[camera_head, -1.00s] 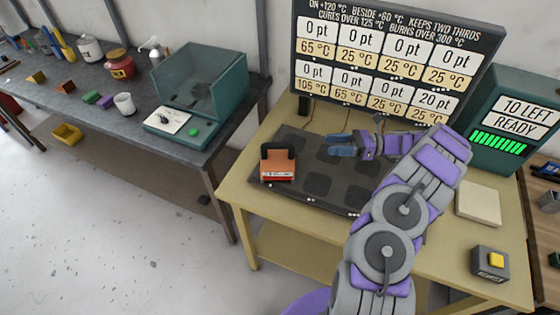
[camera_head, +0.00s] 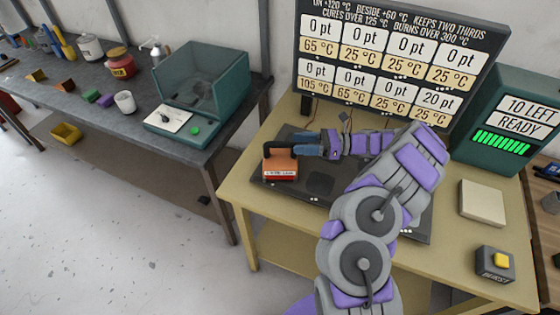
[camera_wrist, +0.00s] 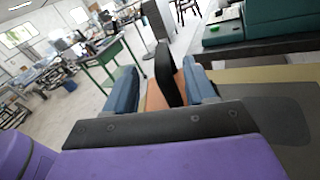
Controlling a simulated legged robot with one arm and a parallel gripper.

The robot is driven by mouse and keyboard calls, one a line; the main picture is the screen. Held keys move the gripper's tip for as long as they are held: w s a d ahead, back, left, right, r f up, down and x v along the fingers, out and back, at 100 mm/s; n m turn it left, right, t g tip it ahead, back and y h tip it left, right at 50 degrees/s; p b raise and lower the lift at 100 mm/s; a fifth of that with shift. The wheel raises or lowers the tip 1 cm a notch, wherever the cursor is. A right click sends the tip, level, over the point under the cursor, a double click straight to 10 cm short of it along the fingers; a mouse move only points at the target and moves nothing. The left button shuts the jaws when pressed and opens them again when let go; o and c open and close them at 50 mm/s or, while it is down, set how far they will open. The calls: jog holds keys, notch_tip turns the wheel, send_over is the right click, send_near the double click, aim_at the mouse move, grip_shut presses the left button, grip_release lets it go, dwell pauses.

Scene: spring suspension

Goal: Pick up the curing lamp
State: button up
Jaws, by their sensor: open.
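The curing lamp, an orange block with a black handle and a pale label on its front (camera_head: 281,171), stands on the left part of the dark mat (camera_head: 268,188) in the head view. My gripper (camera_head: 304,143) is open at the lamp's handle, coming from the right. In the wrist view, the black handle (camera_wrist: 165,72) stands between the two blue fingers of my gripper (camera_wrist: 163,82), closer to the right finger. Orange shows behind and below the handle. I cannot tell whether a finger touches it.
A board of point and temperature readings (camera_head: 394,60) stands behind the mat. A green machine (camera_head: 500,153) with a ready screen stands at right. A cream pad (camera_head: 482,203) and a yellow-button box (camera_head: 495,262) lie on the table's right side. A grey bench (camera_head: 80,100) with containers is at left.

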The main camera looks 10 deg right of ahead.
aim_at(291, 145)
jog(key=shift+b+x, duration=0.3)
jog(key=shift+x, duration=0.65)
jog(key=a, duration=0.1)
jog(key=w+a+b, duration=0.1)
jog(key=a+f, duration=0.1)
jog(key=shift+w+a+f, duration=0.1)
jog(key=shift+w+a, duration=0.05)
jog(key=shift+a, duration=0.45)
jog(key=shift+d, duration=0.2)
jog(key=c, duration=0.6)
grip_shut()
jog(key=shift+a, duration=0.1)
